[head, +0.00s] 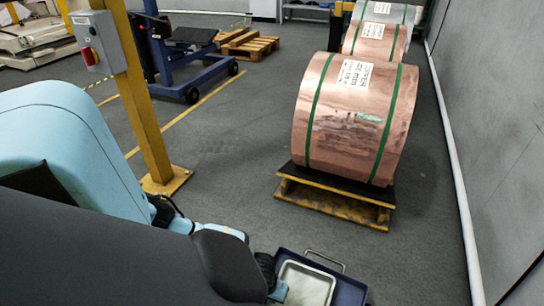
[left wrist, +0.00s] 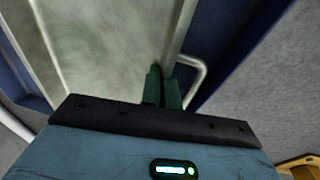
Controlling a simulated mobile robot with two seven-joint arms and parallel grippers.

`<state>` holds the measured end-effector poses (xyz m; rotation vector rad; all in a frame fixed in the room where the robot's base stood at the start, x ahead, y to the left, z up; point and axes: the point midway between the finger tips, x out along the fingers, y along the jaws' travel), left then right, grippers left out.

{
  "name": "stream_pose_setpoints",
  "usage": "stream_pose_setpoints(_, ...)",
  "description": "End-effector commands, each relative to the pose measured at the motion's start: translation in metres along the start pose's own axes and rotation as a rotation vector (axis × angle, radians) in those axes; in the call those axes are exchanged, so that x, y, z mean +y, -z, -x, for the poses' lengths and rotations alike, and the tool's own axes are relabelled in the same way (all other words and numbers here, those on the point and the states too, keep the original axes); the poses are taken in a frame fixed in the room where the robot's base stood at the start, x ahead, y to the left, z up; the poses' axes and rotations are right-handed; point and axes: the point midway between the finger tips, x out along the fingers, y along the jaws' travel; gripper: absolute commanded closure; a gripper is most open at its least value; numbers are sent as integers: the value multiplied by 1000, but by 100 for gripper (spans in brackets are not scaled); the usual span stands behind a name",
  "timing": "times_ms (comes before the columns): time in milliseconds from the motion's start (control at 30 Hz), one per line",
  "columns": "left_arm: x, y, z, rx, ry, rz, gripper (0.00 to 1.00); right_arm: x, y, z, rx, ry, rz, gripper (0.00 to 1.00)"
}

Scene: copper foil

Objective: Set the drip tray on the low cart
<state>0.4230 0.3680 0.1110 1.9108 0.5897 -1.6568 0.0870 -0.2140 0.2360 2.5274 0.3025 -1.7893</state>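The drip tray (head: 306,284) is a shallow pale grey tray at the bottom of the head view. Its grey floor and light rim fill the upper left of the left wrist view (left wrist: 105,50). The low cart (head: 347,287) is dark blue with a metal handle and shows around and below the tray. I cannot tell whether the tray touches the cart deck. My left gripper (head: 279,291) is at the tray's left side in the head view. Its green fingers (left wrist: 162,88) are close together with the tray's rim between them. My right gripper is out of view.
Large copper foil coils (head: 355,115) with green straps stand at the right; the nearest is on a yellow-and-black pallet (head: 335,202). A yellow post (head: 143,100) with a switch box (head: 97,42) stands at the left. A grey wall (head: 500,110) runs along the right. The floor between is clear.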

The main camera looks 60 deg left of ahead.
Motion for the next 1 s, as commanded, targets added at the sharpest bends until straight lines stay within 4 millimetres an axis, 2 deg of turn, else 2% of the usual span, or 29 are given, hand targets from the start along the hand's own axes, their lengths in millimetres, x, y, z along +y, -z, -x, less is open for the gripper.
stream_pose_setpoints(167,0,1,-1,1,-1,0,100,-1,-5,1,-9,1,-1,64)
stream_pose_setpoints(367,0,0,-2,0,1,0,76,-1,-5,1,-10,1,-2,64)
stream_pose_setpoints(733,0,0,2,0,1,0,76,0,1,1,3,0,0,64)
stream_pose_setpoints(867,0,1,19,1,0,-2,76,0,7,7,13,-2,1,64)
stream_pose_setpoints(1000,0,1,48,3,-1,-2,76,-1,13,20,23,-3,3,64)
